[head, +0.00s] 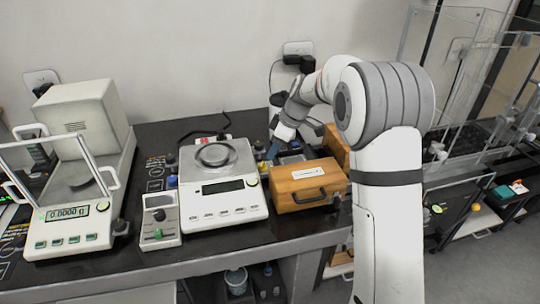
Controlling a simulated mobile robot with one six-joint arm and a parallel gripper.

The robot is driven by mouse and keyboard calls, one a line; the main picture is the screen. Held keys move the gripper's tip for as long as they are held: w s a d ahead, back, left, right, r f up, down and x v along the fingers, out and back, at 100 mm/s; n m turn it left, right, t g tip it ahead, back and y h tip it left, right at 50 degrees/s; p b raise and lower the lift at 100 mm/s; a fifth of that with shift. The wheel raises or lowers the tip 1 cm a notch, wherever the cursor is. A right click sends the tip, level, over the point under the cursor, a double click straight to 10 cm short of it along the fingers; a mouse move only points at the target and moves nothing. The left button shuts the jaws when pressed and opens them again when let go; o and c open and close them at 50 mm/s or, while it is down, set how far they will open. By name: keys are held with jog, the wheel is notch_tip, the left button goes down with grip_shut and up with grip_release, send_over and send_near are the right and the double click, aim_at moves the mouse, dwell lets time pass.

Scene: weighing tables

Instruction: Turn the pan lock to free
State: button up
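A small pale box (160,220) with a green knob (158,234) stands between two balances; I cannot tell whether it is the pan lock. The left balance (75,230) has a lit display (68,212) reading about 0.0000 g and raised clear panels. The middle balance (215,208) has a dark display and a round ring (215,155) on its square pan. No part is clearly recognisable as the pan lock. My gripper (272,150) is behind the wooden case, right of the middle balance, pointing down. Its fingers are small and partly hidden, so their opening is unclear.
A wooden case (305,186) with a dark handle sits right of the middle balance, close to my arm. A black cable lies behind that balance. A wall stands behind the dark table (240,238). Clear panels and another bench are at the right.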

jog(key=shift+d+r, duration=0.1)
jog(key=shift+r, duration=0.15)
